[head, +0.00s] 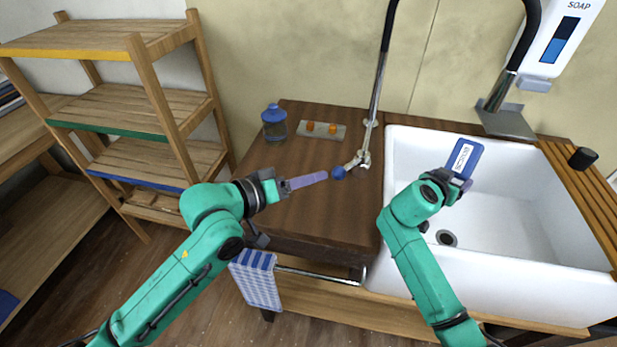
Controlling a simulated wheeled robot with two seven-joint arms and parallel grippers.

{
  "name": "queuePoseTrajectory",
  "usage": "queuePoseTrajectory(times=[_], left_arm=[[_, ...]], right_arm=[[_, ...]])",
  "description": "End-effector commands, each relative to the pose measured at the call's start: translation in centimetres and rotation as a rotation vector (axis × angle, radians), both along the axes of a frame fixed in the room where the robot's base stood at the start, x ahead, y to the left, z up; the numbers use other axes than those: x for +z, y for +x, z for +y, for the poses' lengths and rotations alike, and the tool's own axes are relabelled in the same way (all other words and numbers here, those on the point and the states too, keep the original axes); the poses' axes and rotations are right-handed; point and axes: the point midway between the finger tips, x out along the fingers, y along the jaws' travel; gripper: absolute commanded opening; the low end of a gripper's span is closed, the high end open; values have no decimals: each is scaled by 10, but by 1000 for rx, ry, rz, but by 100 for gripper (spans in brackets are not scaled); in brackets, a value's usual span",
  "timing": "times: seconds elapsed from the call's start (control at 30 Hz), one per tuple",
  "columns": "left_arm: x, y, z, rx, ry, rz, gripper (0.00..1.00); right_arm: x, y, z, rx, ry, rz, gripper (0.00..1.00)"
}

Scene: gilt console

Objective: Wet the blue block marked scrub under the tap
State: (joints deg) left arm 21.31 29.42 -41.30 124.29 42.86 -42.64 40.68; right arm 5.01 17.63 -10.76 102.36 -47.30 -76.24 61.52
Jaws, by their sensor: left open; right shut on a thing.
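The blue block (463,157), with a white label reading like "SCRUB", is held by my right gripper (461,178) above the sink basin. The tap (377,90) rises as a thin metal pipe at the sink's left back corner and leaves the top of the view. A dark spout (503,85) comes down at the right, over the back of the sink. No water is visible.
The white sink (510,215) has a dark drain (447,239). A blue-lidded jar (274,124) and a tray with two orange items (320,130) stand on the wooden counter (300,218). A soap dispenser (560,40) hangs at the upper right. A checked towel (257,280) hangs in front.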

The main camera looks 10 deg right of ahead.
Motion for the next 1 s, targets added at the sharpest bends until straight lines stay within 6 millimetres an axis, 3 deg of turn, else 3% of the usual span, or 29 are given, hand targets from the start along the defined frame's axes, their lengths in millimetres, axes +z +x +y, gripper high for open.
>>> queuePoseTrajectory(times=[0.27, 1.0], left_arm=[[0, 0, 0, 0, 0, 0, 48], [-1, 1, -1, 1, -1, -1, 48]], right_arm=[[0, -2, 4, 1, 1, 0, 13], [-1, -38, 66, 1, 1, 0, 13]])
